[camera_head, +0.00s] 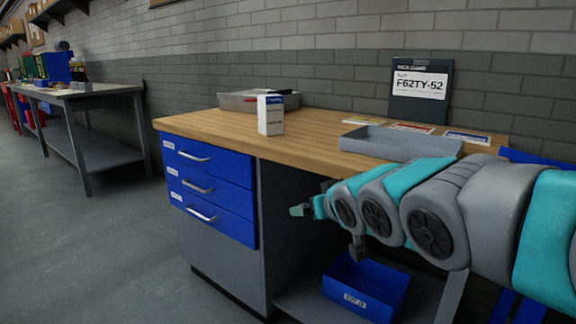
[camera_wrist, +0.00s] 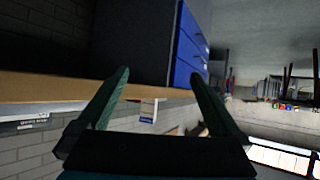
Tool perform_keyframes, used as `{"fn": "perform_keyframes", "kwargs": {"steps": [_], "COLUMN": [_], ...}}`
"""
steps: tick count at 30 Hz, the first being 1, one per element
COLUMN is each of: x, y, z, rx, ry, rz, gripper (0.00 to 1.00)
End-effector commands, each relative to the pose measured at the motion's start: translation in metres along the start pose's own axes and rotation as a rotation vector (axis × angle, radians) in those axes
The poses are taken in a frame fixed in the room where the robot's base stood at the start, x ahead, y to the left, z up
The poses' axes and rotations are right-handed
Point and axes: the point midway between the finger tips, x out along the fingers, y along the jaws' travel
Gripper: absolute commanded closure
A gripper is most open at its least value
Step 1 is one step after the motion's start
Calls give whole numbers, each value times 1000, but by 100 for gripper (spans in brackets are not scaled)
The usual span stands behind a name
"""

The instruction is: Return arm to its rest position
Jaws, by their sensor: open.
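My arm (camera_head: 440,215) reaches in from the right in the head view, in front of the wooden workbench (camera_head: 215,122). My gripper (camera_head: 303,210) is at its far end, in front of the dark knee space right of the blue drawers (camera_head: 208,190). In the wrist view my gripper (camera_wrist: 160,80) has its two teal fingers spread apart, with nothing held between them. The wrist picture is turned over, with the bench edge crossing it. A white and blue box (camera_head: 270,115) stands upright on the bench; it also shows in the wrist view (camera_wrist: 148,110).
A grey tray (camera_head: 400,145) and flat cards lie on the bench near a pick-card board (camera_head: 420,90). A grey bin (camera_head: 245,102) stands at the back. A blue bin (camera_head: 366,287) sits on the lower shelf. The floor (camera_head: 90,250) at left is clear.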

Motion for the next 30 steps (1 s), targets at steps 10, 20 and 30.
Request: {"fn": "perform_keyframes", "kwargs": {"steps": [10, 20, 30], "x": [-77, -188, -199], "y": [22, -15, -21], "z": [218, 355, 364], "rx": [100, 267, 287], "ry": [-627, -1106, -1148], "rz": [139, 121, 112], "gripper": [0, 0, 0]}}
